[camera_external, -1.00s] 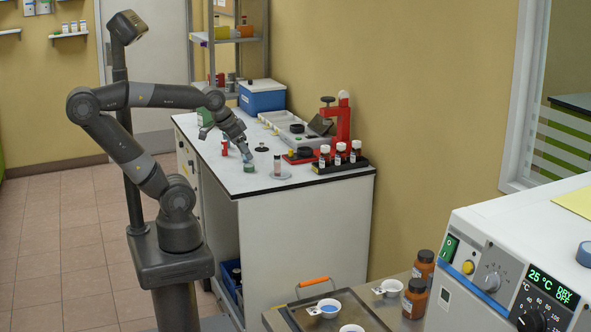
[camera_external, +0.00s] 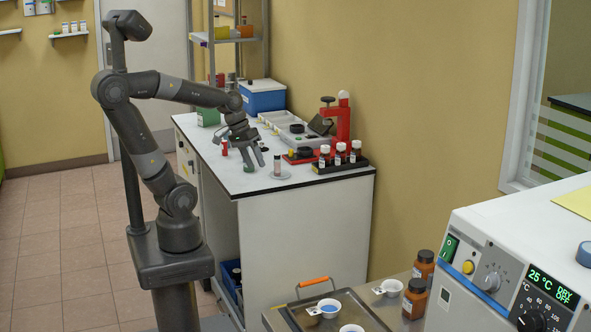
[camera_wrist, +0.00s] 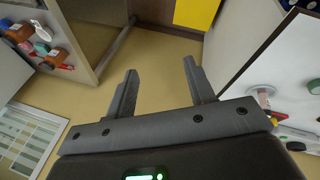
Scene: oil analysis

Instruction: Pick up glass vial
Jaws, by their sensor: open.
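A small glass vial (camera_external: 277,165) with dark contents stands upright on a round pale dish (camera_external: 285,176) near the bench's front edge. My gripper (camera_external: 255,164) is in the air over the bench, just left of the vial in the external view, with nothing between its fingers.
A rack of brown bottles (camera_external: 340,162) stands right of the dish, with a red press (camera_external: 343,118) behind. The white bench top (camera_wrist: 295,60) fills the wrist view's right side.

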